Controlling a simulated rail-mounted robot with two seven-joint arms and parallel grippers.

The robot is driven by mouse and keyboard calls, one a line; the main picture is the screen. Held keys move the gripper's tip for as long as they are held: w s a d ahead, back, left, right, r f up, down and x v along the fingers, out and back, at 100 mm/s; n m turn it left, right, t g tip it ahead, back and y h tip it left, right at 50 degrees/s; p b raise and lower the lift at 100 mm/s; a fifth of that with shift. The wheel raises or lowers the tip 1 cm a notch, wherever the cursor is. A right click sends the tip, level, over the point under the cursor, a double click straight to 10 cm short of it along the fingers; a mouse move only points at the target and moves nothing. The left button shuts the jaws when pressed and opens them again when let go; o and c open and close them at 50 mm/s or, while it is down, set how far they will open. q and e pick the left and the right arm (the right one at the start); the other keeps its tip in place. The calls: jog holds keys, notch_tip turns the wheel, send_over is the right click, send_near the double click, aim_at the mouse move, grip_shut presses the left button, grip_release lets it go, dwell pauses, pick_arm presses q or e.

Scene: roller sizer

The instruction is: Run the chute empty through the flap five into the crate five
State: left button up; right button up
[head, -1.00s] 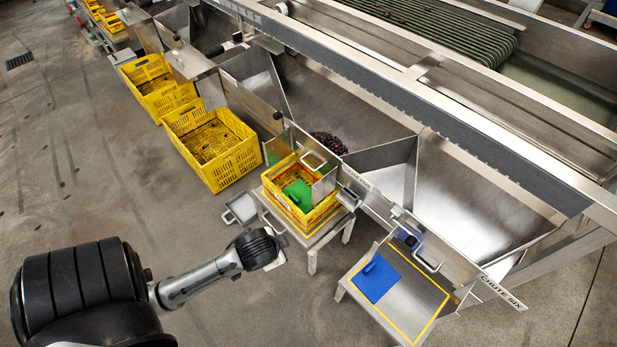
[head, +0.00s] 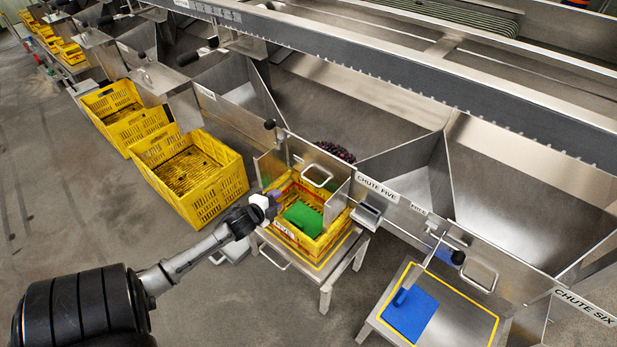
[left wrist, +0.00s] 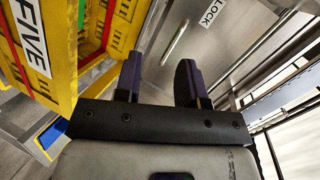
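The yellow crate five (head: 283,231) stands on a small metal table under the plate marked CHUTE FIVE (head: 376,191). A green flat piece (head: 303,217) lies in it. The metal flap with a loop handle (head: 318,175) stands at the chute mouth above the crate. Dark round fruit (head: 335,151) sits in the chute behind it. My left gripper (head: 272,204) is at the crate's left side; contact cannot be told. In the left wrist view my fingers (left wrist: 160,80) are apart and empty, beside the crate's FIVE label (left wrist: 32,40). My right gripper is out of view.
Yellow crates (head: 190,178) stand on the floor to the left. Chute six (head: 585,306) is at the right, with a blue piece (head: 410,313) on its yellow-outlined table. A LOCK label (left wrist: 212,12) shows in the left wrist view. Floor in front is open.

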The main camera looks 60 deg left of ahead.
aim_at(310, 181)
pick_arm(q)
jog(key=w+m+b, duration=0.1)
jog(key=w+b, duration=0.1)
jog(key=w, duration=0.2)
jog(key=w+a+m+t+b, duration=0.1)
jog(key=w+b, duration=0.2)
jog(key=w, duration=0.2)
jog(key=w+m+t+h+b, duration=0.1)
jog(key=w+b, duration=0.1)
jog(key=w, duration=0.3)
jog(key=shift+a+f+m, duration=0.2)
jog(key=shift+f+m, duration=0.2)
jog(key=shift+w+b, duration=0.2)
jog(key=shift+b, duration=0.15)
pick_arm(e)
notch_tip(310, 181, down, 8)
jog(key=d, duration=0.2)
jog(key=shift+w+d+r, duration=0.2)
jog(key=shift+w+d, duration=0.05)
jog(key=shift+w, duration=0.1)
pick_arm(q)
jog(key=shift+c, duration=0.5)
grip_shut()
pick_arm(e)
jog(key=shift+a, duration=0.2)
